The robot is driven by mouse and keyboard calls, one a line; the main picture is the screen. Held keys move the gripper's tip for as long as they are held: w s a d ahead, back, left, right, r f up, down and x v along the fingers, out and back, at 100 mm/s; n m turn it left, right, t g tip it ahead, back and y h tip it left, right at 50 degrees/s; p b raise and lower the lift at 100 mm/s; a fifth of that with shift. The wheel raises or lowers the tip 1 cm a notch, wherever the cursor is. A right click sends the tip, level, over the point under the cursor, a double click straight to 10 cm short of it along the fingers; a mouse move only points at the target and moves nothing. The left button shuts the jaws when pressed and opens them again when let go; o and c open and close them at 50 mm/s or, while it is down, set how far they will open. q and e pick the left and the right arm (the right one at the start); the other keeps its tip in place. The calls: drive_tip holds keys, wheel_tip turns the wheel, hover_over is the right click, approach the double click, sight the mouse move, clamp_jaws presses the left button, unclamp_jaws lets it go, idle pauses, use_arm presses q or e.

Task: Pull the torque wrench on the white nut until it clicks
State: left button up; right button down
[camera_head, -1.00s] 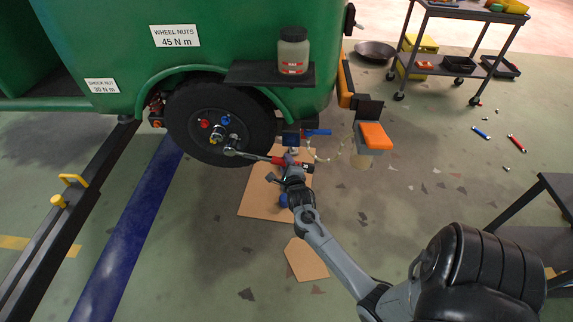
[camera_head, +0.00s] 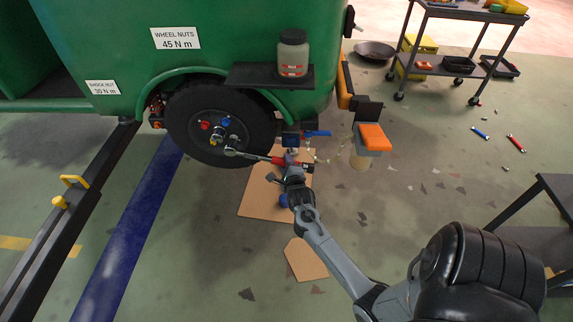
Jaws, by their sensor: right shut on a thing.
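The torque wrench (camera_head: 256,157) has a silver shaft and a red and black handle. It lies nearly level, sloping slightly down to the right, with its head (camera_head: 231,152) at the lower right of the wheel hub. My right gripper (camera_head: 291,167) is shut on the red handle. The wheel (camera_head: 182,117) carries a red nut (camera_head: 205,125), a blue nut (camera_head: 226,122) and a yellow nut (camera_head: 213,141). The white nut is not clearly visible; the wrench head may cover it. My left gripper is not in view.
A jar (camera_head: 292,53) stands on a dark shelf (camera_head: 262,75) above the wheel. An orange-topped block (camera_head: 373,137) is right of the wrench. Cardboard (camera_head: 262,198) lies below. A tool cart (camera_head: 462,42) stands at the back right.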

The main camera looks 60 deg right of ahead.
drive_tip(key=shift+w+d+r, duration=0.15)
idle(0.6)
drive_tip(key=shift+d, duration=0.25)
drive_tip(key=shift+w, duration=0.1)
idle(0.4)
drive_tip(key=shift+w+d, duration=0.1)
drive_tip(key=shift+d, duration=0.2)
drive_tip(key=shift+f, duration=0.2)
idle(0.6)
